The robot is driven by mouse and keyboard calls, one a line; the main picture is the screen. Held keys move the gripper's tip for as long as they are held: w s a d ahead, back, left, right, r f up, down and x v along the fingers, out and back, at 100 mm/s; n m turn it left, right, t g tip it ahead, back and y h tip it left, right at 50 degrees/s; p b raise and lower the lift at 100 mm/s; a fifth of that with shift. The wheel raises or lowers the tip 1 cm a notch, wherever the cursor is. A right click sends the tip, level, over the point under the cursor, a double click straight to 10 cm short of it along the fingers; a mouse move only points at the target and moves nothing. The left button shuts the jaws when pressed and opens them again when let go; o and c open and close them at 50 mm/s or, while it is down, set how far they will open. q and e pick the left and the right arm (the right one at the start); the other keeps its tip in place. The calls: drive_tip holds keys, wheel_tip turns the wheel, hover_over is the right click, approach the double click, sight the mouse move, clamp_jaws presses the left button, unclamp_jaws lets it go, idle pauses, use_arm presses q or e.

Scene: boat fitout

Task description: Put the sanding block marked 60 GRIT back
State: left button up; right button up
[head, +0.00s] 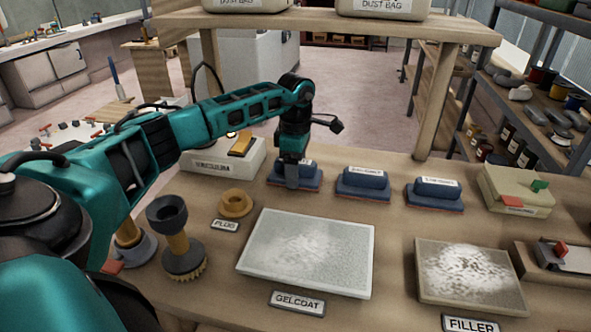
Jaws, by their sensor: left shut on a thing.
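Three blue sanding blocks with reddish bases stand in a row on the wooden bench (395,235): a left one (312,178), a middle one (364,184) and a right one (435,192). Each has a small white label on top, too small to read, so I cannot tell which is 60 GRIT. My left gripper (292,177) points down and is shut on the left block, covering part of it. That block is at or very near the bench top. My right gripper is out of view.
A speckled panel (305,250) labelled GELCOAT and another panel (470,275) labelled FILLER lie in front. A tan ring (236,203) marked PLUG and a brush tool (180,250) are left. A wooden shelf (330,25) with dust bags spans above the back.

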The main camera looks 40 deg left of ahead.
use_arm(q)
drive_tip(key=shift+f, duration=0.15)
drive_tip(key=o, duration=1.1)
drive_tip(key=shift+f, duration=0.1)
drive_tip(key=shift+b, duration=0.4)
drive_tip(key=r, duration=0.7)
drive_tip(key=shift+w+a+r+p, duration=0.15)
drive_tip(key=shift+w+r+p, duration=0.15)
drive_tip(key=shift+w+r, duration=0.1)
drive_tip(key=shift+s+f, duration=0.1)
